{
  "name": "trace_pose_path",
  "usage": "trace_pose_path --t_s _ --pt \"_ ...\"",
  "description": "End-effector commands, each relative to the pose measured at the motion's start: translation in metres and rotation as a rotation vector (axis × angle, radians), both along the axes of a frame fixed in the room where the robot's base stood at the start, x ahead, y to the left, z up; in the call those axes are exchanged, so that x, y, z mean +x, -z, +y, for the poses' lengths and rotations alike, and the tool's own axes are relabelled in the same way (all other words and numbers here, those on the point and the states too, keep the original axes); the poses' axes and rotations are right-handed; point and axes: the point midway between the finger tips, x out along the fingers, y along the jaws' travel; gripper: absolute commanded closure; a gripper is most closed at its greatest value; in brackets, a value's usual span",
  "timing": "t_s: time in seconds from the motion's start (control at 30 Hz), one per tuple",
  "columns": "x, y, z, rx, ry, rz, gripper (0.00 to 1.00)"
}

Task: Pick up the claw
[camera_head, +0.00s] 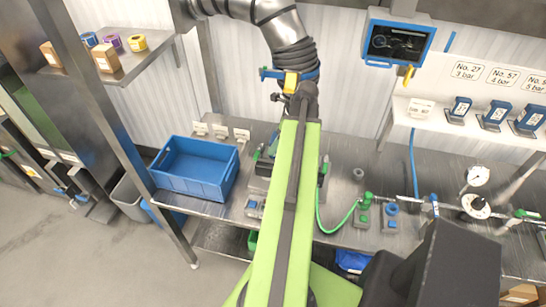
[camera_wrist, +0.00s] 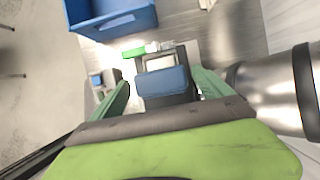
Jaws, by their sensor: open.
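My gripper (camera_wrist: 162,84) is open, with a green finger on each side in the wrist view. A blue-faced block with a dark frame (camera_wrist: 164,83) shows between the fingers; I cannot tell for certain whether it is the claw, or whether the fingers touch it. A green piece (camera_wrist: 133,54) lies just beyond it. In the head view, my green arm hides most of this spot, and only parts of the fingers show at its sides, above the steel bench.
A blue crate (camera_head: 196,188) stands on the steel bench (camera_head: 340,238) at left; it also shows in the wrist view (camera_wrist: 118,24). A large steel pipe (camera_head: 285,32) comes down behind. A green hose (camera_head: 336,226), valves and a gauge (camera_head: 478,176) are at right. A grey bin (camera_head: 128,197) stands below left.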

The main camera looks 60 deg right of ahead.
Motion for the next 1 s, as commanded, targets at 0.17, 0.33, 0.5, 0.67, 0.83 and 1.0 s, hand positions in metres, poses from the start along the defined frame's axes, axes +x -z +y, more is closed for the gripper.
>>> trace_pose_path --t_s 0.17,0.33,0.5,0.67,0.83,1.0 --pt "0.007 0.019 0.001 -0.001 -0.002 0.000 0.11" --pt "0.018 0.047 0.004 -0.001 -0.001 0.000 0.11" --pt "0.021 0.046 0.005 -0.001 0.000 0.000 0.11" --pt "0.020 0.045 0.005 -0.001 0.000 0.000 0.19" --pt "0.020 0.045 0.005 -0.001 0.000 0.000 0.41" --pt "0.020 0.045 0.005 -0.001 0.001 0.000 0.63"
